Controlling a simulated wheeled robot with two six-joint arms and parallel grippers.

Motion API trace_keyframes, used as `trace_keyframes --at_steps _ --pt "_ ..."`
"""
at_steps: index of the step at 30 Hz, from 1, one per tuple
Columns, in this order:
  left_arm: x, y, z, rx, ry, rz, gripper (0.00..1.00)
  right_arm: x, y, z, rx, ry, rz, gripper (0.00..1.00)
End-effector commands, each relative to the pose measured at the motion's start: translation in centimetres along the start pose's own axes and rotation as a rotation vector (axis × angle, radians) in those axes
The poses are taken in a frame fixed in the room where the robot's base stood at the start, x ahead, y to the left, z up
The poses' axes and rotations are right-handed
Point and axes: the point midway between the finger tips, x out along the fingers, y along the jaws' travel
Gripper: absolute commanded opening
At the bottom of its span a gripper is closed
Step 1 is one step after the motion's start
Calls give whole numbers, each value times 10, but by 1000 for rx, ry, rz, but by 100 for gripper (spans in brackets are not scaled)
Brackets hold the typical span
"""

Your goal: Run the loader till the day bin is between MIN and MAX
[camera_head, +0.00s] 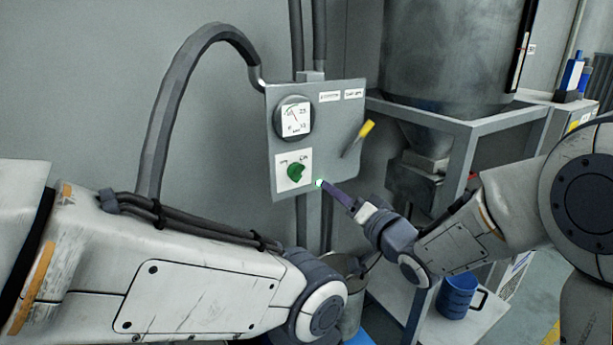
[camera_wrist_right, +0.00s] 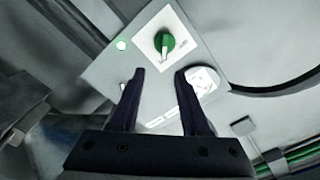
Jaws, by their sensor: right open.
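A grey control panel (camera_head: 335,125) carries a round gauge (camera_head: 292,118), a green knob (camera_head: 296,172) on a white plate, a lit green lamp (camera_head: 319,183) and a yellow-handled lever (camera_head: 358,138). The knob (camera_wrist_right: 165,43) and lamp (camera_wrist_right: 121,45) also show in the right wrist view. My right gripper (camera_head: 332,190) is at the panel's lower edge beside the lamp; its open, empty fingers (camera_wrist_right: 159,75) are below the knob in the wrist view, apart from it. A large steel bin (camera_head: 450,50) stands right, with a dark upright strip (camera_head: 521,45); its level is unreadable. My left gripper is hidden.
A grey frame (camera_head: 455,126) holds the bin above a chute. A blue mug (camera_head: 457,297) stands on a low shelf beneath. Blue bottles (camera_head: 572,72) stand at the far right. A thick conduit (camera_head: 165,105) arches along the wall into the panel.

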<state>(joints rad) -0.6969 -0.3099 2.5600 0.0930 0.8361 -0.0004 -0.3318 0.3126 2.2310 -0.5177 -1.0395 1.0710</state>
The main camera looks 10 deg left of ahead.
Motion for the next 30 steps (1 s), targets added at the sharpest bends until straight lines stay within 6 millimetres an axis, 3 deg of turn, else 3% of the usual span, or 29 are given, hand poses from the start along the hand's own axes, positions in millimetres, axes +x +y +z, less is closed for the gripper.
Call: trace_keyframes --at_steps 9,15,28,29,30 --pt "-14 1 -1 0 0 0 88 66 -12 10 -2 -19 -14 46" --pt "-20 1 -1 0 0 0 88 95 -11 10 -3 -18 -13 46" --pt "-21 2 -1 0 0 0 88 105 -8 9 -3 -14 -9 46" --pt "-21 2 -1 0 0 0 88 105 -8 9 -3 -14 -9 39" --pt "-21 2 -1 0 0 0 88 105 -8 9 -3 -14 -9 23"
